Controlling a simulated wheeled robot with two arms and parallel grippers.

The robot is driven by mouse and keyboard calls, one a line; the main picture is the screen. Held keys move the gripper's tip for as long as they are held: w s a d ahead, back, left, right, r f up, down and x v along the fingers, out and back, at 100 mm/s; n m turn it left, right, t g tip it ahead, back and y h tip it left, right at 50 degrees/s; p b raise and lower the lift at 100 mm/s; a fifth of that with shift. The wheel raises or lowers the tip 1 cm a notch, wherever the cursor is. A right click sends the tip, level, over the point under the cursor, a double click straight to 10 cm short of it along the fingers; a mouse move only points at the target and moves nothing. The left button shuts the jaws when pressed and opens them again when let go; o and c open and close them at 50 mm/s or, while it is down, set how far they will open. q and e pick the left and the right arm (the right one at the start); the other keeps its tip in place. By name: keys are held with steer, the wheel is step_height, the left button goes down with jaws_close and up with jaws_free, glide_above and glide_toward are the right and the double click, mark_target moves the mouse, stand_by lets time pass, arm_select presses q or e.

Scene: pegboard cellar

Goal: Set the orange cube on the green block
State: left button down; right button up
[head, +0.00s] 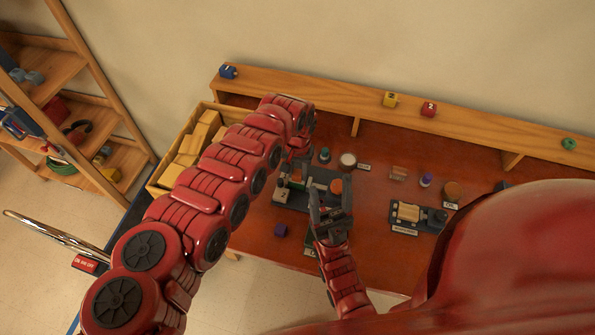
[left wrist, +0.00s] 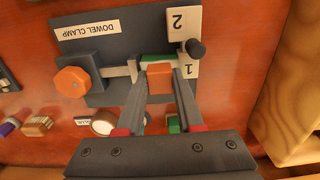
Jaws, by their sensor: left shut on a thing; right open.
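In the left wrist view, my left gripper (left wrist: 160,82) is shut on the small orange cube (left wrist: 159,72), one finger on each side. The cube is over the green block (left wrist: 157,58), covering part of it. I cannot tell whether they touch. The green block sits in the grey dowel clamp (left wrist: 100,55), beside the plate marked 1. In the head view, my left gripper (head: 297,170) reaches down over the clamp (head: 288,200), and cube and block are too small to make out. My right gripper (head: 328,207) is open at the clamp's near edge.
The clamp has an orange knob (head: 336,186). A purple cube (head: 281,230) lies in front of it. A wooden ledge (head: 320,95) runs along the back.

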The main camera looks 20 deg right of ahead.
arm_select(q)
steer(key=shift+f, duration=0.1)
stand_by(0.3)
steer(key=shift+c, duration=0.3)
jaws_free()
steer(key=shift+r+p, duration=2.15)
steer(key=shift+r, duration=0.95)
steer(key=shift+f, duration=0.1)
